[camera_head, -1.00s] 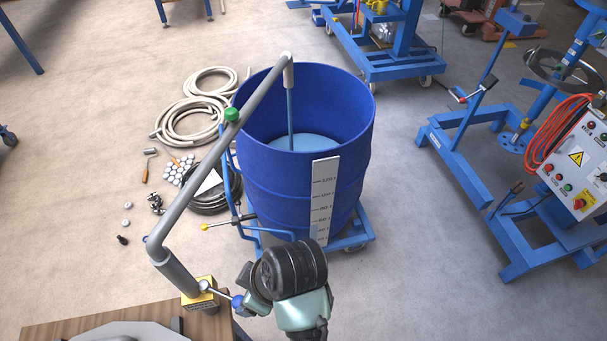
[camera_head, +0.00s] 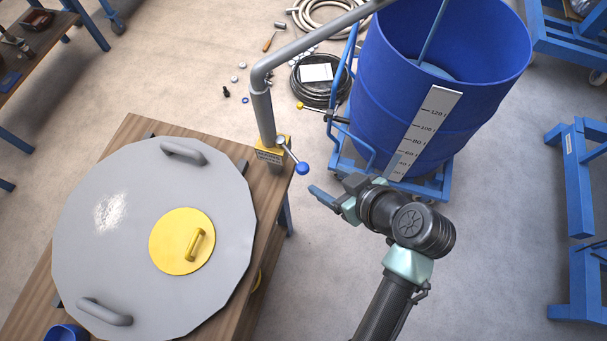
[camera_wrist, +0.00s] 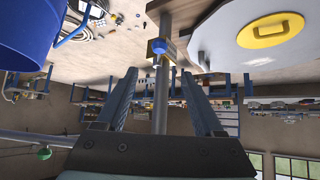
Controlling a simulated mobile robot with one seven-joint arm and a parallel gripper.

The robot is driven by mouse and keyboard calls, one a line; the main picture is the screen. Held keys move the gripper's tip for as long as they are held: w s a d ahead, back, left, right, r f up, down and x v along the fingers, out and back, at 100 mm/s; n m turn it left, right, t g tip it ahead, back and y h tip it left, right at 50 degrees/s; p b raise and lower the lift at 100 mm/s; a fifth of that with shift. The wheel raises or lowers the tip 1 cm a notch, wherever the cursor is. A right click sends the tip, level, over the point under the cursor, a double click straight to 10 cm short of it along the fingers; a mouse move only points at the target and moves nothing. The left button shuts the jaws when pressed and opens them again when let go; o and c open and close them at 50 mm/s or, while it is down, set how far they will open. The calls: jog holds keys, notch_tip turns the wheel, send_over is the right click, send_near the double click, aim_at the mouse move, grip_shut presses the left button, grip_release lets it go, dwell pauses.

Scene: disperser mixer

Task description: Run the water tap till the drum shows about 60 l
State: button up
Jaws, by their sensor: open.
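The water tap is a bent grey pipe (camera_head: 262,108) on a yellow block, with a blue-knobbed lever (camera_head: 302,168). The knob also shows in the wrist view (camera_wrist: 158,47). A blue stream (camera_head: 434,32) falls into the blue drum (camera_head: 385,75). Pale water (camera_head: 436,70) shows inside.
A wooden table (camera_head: 130,135) with a big grey lid (camera_head: 110,225) and its yellow hatch (camera_head: 170,245) stands at the left. Coiled hoses (camera_head: 325,85) lie on the floor behind the tap. Blue frames (camera_head: 578,180) stand at the right.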

aim_at(303, 167)
jog(key=p+x, duration=0.2)
jog(key=x, duration=1.1)
jog(key=shift+w, duration=0.2)
jog(key=shift+c, duration=0.2)
grip_shut()
dwell(0.8)
